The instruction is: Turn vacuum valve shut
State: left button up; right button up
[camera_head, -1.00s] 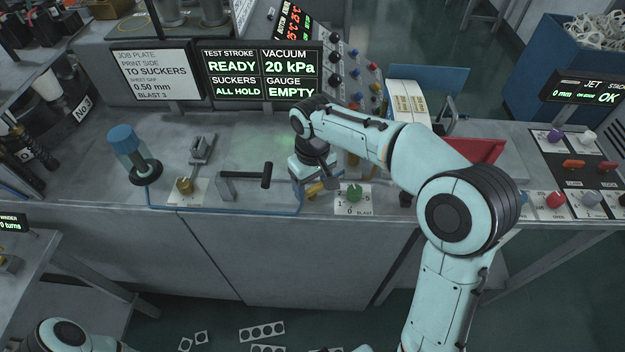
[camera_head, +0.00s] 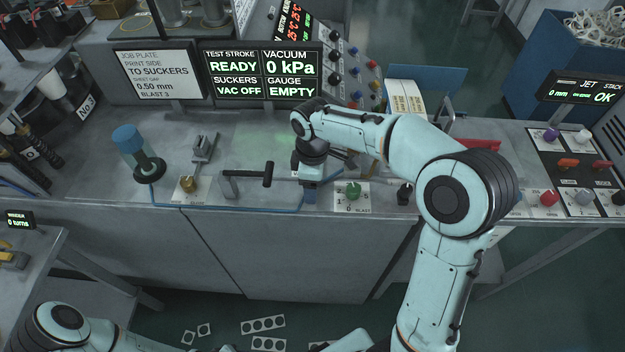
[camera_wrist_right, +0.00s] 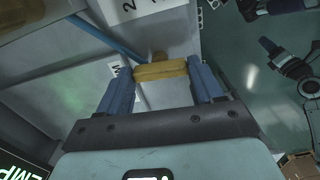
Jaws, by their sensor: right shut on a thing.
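The vacuum valve's yellow handle (camera_wrist_right: 162,71) lies crosswise between the two blue fingers of my right gripper (camera_wrist_right: 163,78) in the right wrist view. The fingers are shut on it. In the head view my right gripper (camera_head: 310,193) points down at the front edge of the bench and hides the handle. The display panel (camera_head: 262,72) reads vacuum 0 kPa, suckers VAC OFF, test stroke READY and gauge EMPTY. My left arm shows at the lower left of the head view, but its gripper is out of frame.
A green blast knob (camera_head: 353,191) stands just right of my right gripper. A black-handled lever (camera_head: 267,174) and a brass knob (camera_head: 189,184) are to the left. A blue-topped cylinder (camera_head: 128,140) stands further left. A red tray (camera_head: 480,146) is partly behind my right arm.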

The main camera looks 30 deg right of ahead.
pick_arm(q)
jog(key=shift+w+r, duration=0.1)
pick_arm(e)
jog(key=shift+n, duration=0.6)
jog(key=o, duration=1.1)
jog(key=shift+c, duration=0.2)
jog(key=shift+r, duration=0.1)
pick_arm(q)
jog(key=w+r+p, duration=0.2)
jog(key=shift+w+r, duration=0.25)
jog(key=shift+w, duration=0.15)
pick_arm(e)
notch_tip(320, 180, up, 13)
